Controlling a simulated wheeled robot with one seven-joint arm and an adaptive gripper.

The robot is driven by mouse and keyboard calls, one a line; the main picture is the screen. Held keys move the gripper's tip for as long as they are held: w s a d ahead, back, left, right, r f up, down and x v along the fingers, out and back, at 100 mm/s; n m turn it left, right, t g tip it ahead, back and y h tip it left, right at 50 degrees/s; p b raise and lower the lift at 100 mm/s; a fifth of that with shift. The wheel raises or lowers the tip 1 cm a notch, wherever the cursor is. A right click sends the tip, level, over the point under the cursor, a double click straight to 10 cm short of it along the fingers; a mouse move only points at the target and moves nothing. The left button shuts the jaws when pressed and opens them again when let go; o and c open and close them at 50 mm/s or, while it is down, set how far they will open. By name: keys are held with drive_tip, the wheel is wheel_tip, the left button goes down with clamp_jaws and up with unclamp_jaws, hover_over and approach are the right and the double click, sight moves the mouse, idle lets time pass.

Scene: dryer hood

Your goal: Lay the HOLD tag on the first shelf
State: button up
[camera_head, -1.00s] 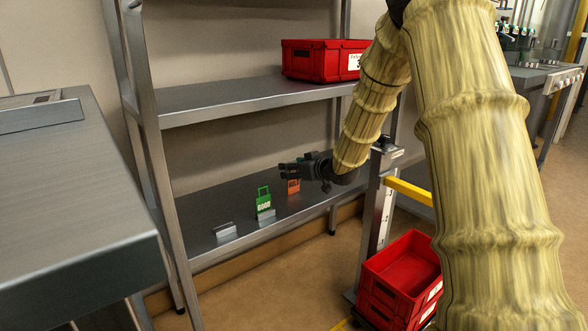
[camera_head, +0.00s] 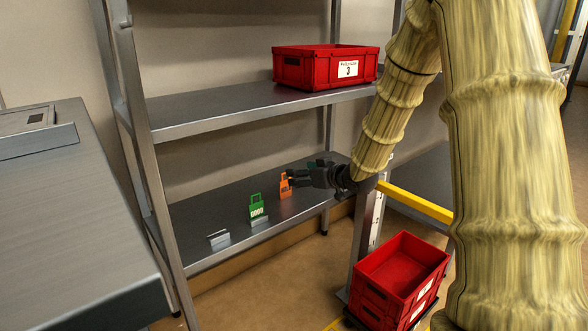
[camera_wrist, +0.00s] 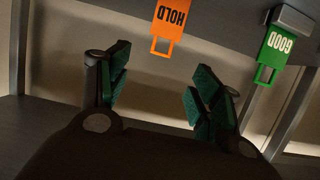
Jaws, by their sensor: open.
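The orange HOLD tag (camera_head: 285,187) stands upright on the lower shelf (camera_head: 205,217) of the steel rack. My gripper (camera_head: 290,178) is just to its right in the head view, fingers pointing left and overlapping the tag's edge. In the wrist view the picture is upside down. There the HOLD tag (camera_wrist: 169,28) is at the top, beyond the open fingers (camera_wrist: 160,88), with nothing between them. Whether the tag has a holder under it is hidden.
A green GOOD tag (camera_head: 257,208) stands in a small metal holder to the left, and an empty holder (camera_head: 218,238) lies further left. The upper shelf (camera_head: 220,110) overhead carries a red crate (camera_head: 300,69). Stacked red crates (camera_head: 400,270) stand at the lower right.

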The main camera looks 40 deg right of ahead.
drive_tip(key=shift+p+v, duration=0.35)
drive_tip(key=shift+v, duration=1.05)
